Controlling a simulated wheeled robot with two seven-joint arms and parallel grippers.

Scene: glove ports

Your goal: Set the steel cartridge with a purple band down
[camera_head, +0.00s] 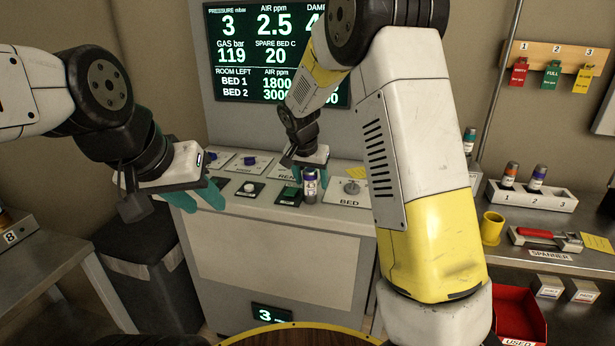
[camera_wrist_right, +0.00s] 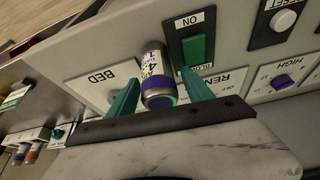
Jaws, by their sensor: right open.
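A steel cartridge with a purple band and a white label (camera_head: 310,186) is upright at the front of the console top, between the green switch and the BED dial. In the right wrist view the cartridge (camera_wrist_right: 157,78) is between my two teal fingertips, with gaps beside it. Whether its far end touches the panel is hidden. My right gripper (camera_head: 303,178) is open around it; it also shows in the right wrist view (camera_wrist_right: 160,92). My left gripper (camera_head: 195,197) is in front of the console's left side, away from the cartridge; its finger gap is unclear.
A green ON switch (camera_wrist_right: 197,50) is close beside the cartridge, and the BED dial (camera_head: 352,187) is to its right. A numbered white rack (camera_head: 530,198) holds an orange-banded and a purple-banded cartridge. A yellow cup (camera_head: 492,228) and red USED bin (camera_head: 515,315) are at right.

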